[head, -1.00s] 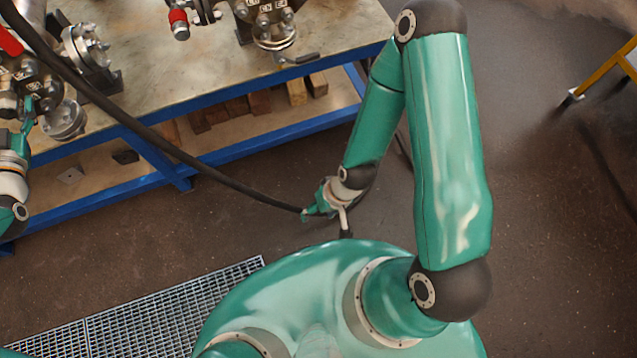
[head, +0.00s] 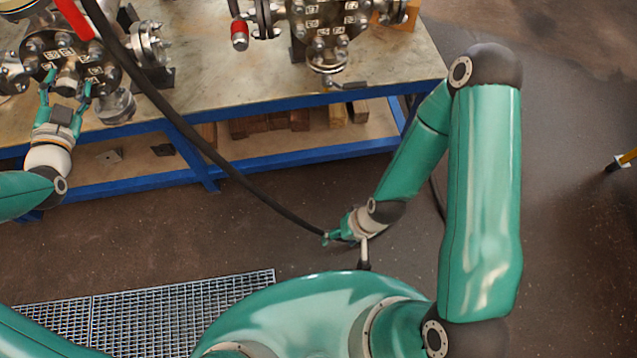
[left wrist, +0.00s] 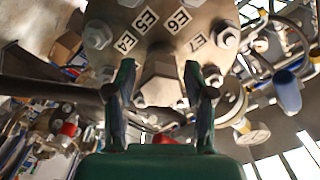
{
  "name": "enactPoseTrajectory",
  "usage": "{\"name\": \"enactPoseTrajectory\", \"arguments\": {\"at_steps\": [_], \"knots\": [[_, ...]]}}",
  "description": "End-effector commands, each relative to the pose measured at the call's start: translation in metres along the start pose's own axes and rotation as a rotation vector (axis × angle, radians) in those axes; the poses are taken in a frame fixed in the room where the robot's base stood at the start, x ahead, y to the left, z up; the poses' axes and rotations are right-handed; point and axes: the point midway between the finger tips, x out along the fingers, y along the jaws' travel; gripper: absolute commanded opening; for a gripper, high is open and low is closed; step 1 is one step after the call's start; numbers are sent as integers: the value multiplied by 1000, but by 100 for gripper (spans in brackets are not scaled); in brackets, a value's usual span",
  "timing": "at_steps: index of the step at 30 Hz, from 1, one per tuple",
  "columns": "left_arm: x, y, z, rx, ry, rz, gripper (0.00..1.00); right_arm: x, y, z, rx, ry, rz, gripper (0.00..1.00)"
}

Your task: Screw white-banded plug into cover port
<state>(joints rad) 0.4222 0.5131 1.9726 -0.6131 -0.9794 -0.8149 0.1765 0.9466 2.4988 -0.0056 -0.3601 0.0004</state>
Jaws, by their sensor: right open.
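The left vessel's dark round cover (head: 70,55) with bolts and labels stands at the upper left of the head view. Its face (left wrist: 205,45) fills the top of the left wrist view, with labels E4 to E7. A grey hex-headed plug (left wrist: 160,80) projects from it; it also shows in the head view (head: 66,82). I cannot make out a white band on it. My left gripper (head: 67,82) is open, its two fingers (left wrist: 160,70) on either side of the hex head with small gaps visible. My right gripper (head: 332,238) is open and empty, low beside the table.
A second flanged vessel (head: 325,25) stands on the metal-topped table (head: 225,85) with a blue frame. A black hose (head: 190,130) hangs across the table front. Wooden blocks (head: 270,122) lie on the lower shelf. A floor grating (head: 150,310) lies in front.

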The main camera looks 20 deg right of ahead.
Motion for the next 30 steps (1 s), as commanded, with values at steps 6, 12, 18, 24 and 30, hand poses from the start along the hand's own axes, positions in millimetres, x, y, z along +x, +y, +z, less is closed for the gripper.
{"name": "enactPoseTrajectory", "arguments": {"at_steps": [6,12,18,24,30], "knots": [[0,0,0,-3,-1,-1,68,0,0,0,0,0,0,64],[-2,0,1,-5,-3,0,68,0,0,0,0,0,0,64],[-24,-1,2,-4,-4,-1,68,0,0,0,0,0,0,64],[-64,0,2,-5,-6,-1,68,0,0,0,0,0,0,64],[-100,0,2,-4,-5,-1,68,0,0,0,0,0,0,64]]}}
